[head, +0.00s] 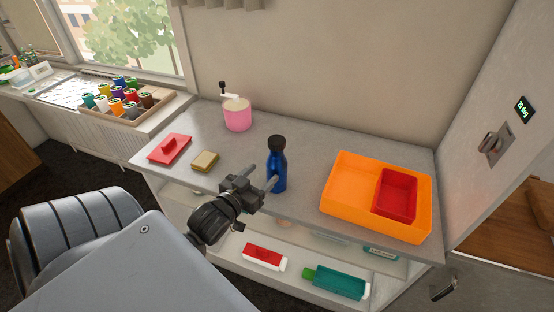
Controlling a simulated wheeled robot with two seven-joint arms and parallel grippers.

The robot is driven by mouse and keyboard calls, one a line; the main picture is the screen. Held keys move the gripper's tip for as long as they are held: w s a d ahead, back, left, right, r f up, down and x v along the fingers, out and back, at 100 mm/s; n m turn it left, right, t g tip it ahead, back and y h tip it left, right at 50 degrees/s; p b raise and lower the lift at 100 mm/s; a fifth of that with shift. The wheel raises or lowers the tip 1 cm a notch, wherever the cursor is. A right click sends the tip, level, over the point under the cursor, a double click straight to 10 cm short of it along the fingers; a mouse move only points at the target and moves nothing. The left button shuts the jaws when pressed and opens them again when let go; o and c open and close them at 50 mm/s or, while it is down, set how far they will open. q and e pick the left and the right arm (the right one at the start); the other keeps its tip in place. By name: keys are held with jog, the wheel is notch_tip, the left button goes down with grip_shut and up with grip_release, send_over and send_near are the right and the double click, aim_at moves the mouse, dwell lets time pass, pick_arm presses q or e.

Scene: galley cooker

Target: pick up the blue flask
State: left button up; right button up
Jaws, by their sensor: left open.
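The blue flask (278,168) stands upright on the grey counter, with a dark cap on top. My left gripper (260,177) is open, in front of and just left of the flask. One finger reaches behind toward the flask's left side and the other overlaps the flask's lower left edge in the picture. I cannot tell whether either finger touches it. The flask is not lifted. My right gripper is not in the head view.
An orange tray (343,208) holding a red box (395,195) is right. A shelf below holds several packages.

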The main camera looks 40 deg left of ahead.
aim_at(272, 154)
pick_arm(q)
jog(key=shift+t, duration=0.6)
jog(key=w, duration=0.2)
jog(key=w+a+r+p, duration=0.1)
jog(key=w+r, duration=0.1)
jog(key=w, duration=0.1)
jog(key=shift+w+a+r+p, duration=0.2)
jog(key=shift+w+r+p, duration=0.05)
jog(key=shift+w+p, duration=0.1)
jog(key=shift+w, duration=0.3)
jog(key=w+p, duration=0.2)
jog(key=w, duration=0.3)
jog(key=shift+a+r, duration=0.1)
jog(key=shift+s, duration=0.1)
jog(key=shift+c, duration=0.4)
grip_shut()
